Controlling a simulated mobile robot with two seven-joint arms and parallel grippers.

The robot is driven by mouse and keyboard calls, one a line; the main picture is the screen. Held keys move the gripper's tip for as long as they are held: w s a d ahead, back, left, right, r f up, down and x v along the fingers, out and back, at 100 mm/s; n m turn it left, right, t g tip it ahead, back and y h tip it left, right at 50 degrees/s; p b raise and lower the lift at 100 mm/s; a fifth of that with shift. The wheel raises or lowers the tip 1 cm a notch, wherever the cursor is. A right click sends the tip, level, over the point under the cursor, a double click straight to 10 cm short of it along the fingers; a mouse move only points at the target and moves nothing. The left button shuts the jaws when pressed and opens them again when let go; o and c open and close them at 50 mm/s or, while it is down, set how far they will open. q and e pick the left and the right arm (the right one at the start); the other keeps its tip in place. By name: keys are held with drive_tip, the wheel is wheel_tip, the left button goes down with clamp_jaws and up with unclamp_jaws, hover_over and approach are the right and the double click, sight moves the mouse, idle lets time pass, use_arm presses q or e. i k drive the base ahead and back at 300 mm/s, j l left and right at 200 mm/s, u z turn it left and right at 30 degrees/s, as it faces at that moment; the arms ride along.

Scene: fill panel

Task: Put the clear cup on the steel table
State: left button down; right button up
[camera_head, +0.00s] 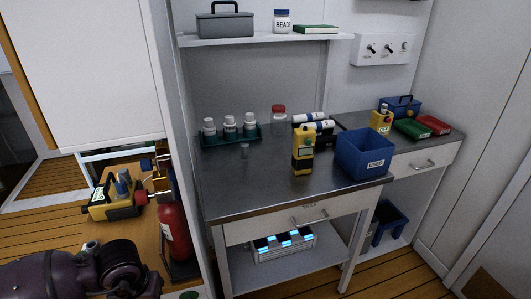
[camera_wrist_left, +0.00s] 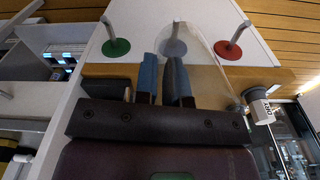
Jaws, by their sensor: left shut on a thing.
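My left gripper (camera_wrist_left: 164,64) has its two blue-grey fingers close together in the left wrist view. It is shut on the clear cup (camera_wrist_left: 212,60), whose faint see-through curved outline shows beside the fingers; where the fingers touch it is hard to make out. In the head view my left arm comes in at the bottom left, and I cannot make out its fingertips or the cup there. The steel table (camera_head: 270,185) stands in the middle of the head view, to the right of my arm. My right gripper is not in view.
The front left tabletop is bare. A red cylinder (camera_head: 174,232) stands left of the table, beside a tall white wall (camera_head: 190,140).

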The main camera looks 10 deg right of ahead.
sight(289, 162)
drive_tip(key=i+l, duration=0.15)
drive_tip(key=l, duration=0.5)
drive_tip(key=i+l, duration=0.1)
drive_tip(key=l, duration=0.55)
drive_tip(key=i+l+u, duration=0.1)
drive_tip(key=l, duration=0.55)
drive_tip(key=i+l, duration=0.2)
drive_tip(key=l, duration=0.45)
drive_tip(key=i+l+u, duration=0.1)
drive_tip(key=l, duration=0.55)
drive_tip(key=i+l, duration=0.1)
drive_tip(key=l, duration=0.55)
